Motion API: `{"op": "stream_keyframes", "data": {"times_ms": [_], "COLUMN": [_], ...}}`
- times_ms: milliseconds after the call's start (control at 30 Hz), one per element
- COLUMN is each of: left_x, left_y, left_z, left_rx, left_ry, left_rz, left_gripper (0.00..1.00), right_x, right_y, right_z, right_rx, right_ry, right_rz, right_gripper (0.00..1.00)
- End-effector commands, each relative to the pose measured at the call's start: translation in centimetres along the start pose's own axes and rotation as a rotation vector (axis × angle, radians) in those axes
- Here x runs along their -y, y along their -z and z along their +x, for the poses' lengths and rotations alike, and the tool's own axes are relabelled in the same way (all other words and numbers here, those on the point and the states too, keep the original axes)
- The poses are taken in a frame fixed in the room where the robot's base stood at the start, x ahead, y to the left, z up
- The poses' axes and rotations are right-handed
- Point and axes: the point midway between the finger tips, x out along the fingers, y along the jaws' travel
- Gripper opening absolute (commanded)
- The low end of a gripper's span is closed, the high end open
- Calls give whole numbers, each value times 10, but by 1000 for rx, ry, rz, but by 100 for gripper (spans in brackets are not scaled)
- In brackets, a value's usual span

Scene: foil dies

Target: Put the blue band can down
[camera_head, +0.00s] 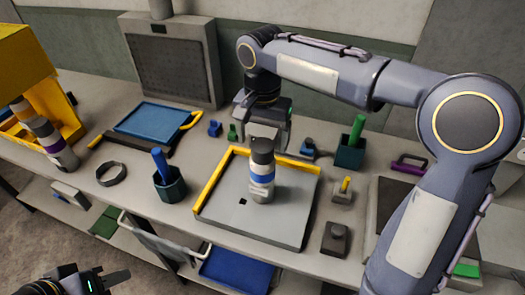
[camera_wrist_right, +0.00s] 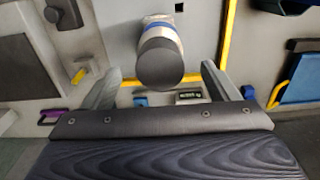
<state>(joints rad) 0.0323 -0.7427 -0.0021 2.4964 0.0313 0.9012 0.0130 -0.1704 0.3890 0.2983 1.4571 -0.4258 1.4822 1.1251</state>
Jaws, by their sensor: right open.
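The blue band can (camera_head: 262,170), with a dark top and a blue stripe, stands upright on a grey plate (camera_head: 228,214) with yellow edging. In the right wrist view the can (camera_wrist_right: 160,60) shows ahead of and between the spread fingers, with a gap on both sides. The right gripper (camera_wrist_right: 162,72) is open. My left gripper (camera_head: 108,281) is low at the bottom left, empty and cut by the frame edge; its opening is unclear.
A dark cup with a blue handle (camera_head: 168,182) is left of the plate. A green-handled cup (camera_head: 350,150) and small blocks (camera_head: 336,238) are to its right. A blue tray (camera_head: 150,119) lies behind.

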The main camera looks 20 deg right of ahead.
Motion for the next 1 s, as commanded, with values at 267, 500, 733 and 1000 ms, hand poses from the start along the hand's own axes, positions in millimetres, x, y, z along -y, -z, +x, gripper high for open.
{"op": "stream_keyframes", "data": {"times_ms": [267, 500, 733, 1000], "left_x": [-1, -1, -1, -1], "left_y": [1, 1, 1, 1], "left_z": [-2, -3, -3, -3], "left_rx": [0, 0, 0, 0], "left_ry": [0, 0, 0, 0], "left_rz": [0, 0, 0, 0], "left_gripper": [36, 36, 36, 36], "right_x": [1, -1, -44, -135], "right_y": [0, 0, -12, -63], "right_z": [-46, -55, -56, -22], "right_rx": [-1, 0, -23, -114], "right_ry": [0, -1, 71, 269], "right_rz": [0, -2, -90, -282], "right_gripper": [81, 81, 81, 81]}}
